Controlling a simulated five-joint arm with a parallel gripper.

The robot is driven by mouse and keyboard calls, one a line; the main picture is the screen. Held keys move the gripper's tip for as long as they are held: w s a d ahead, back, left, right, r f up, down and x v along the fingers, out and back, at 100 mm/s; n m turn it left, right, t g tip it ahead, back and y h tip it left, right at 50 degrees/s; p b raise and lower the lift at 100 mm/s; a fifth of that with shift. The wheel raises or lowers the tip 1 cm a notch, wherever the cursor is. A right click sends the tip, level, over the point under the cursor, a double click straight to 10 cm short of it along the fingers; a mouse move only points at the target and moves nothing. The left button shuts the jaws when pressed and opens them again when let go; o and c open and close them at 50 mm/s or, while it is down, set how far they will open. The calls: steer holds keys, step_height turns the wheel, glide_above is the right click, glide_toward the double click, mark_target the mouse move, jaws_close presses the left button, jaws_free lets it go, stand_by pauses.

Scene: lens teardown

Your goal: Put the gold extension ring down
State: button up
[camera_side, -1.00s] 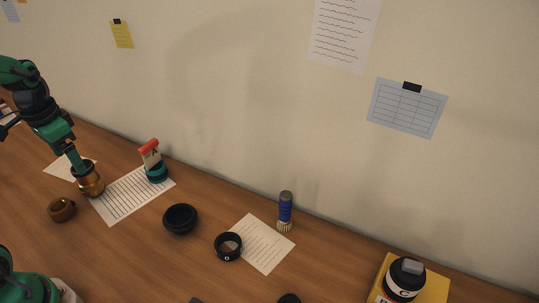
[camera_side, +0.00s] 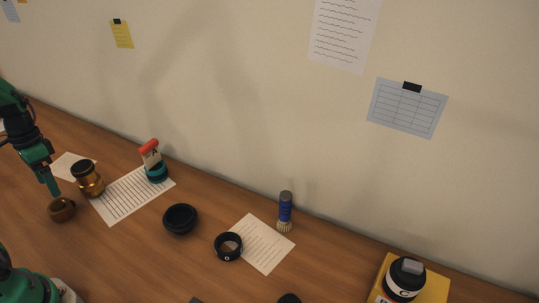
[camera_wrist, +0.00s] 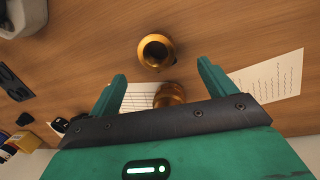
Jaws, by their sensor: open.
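A short, hollow gold ring (camera_side: 62,213) stands on the bare wood at the left in the side view. It also shows in the wrist view (camera_wrist: 144,50), open end up, with a small lug on its side. My gripper (camera_side: 55,192) is open and empty, with its fingertips just above or beside this ring; contact cannot be told. In the wrist view, the fingers of my gripper (camera_wrist: 161,75) are spread wide, with the ring beyond them. A taller gold barrel (camera_side: 90,183) with a dark top stands by the lined sheet. In the wrist view, my gripper body partly hides this barrel (camera_wrist: 168,94).
A teal-and-black part with a red-topped tag (camera_side: 155,172) stands on the lined sheet (camera_side: 118,203).

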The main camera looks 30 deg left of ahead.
mark_target(59, 205)
steer(key=shift+s+d+f, duration=0.15)
steer(key=shift+d+f, duration=0.05)
steer(key=shift+f, duration=1)
steer(key=shift+s+d+f, duration=0.2)
steer(key=shift+d+f, duration=0.05)
steer(key=shift+f, duration=0.9)
steer(key=shift+s+d+f, duration=0.15)
steer(key=shift+d+f, duration=0.05)
steer(key=shift+f, duration=1)
steer(key=c, duration=1.2)
steer(key=shift+r, duration=0.1)
steer(key=shift+r, duration=0.1)
steer(key=shift+c, duration=0.6)
steer(key=shift+r, duration=1.15)
steer(key=shift+w+d+r, duration=0.1)
steer(key=shift+d+r, duration=0.05)
steer(key=shift+r, duration=0.75)
steer(key=w+d+r, duration=0.3)
steer(key=d+r, duration=0.3)
steer(key=d, duration=0.5)
steer(key=shift+w+r+y, duration=0.15)
steer(key=shift+r+y, duration=0.15)
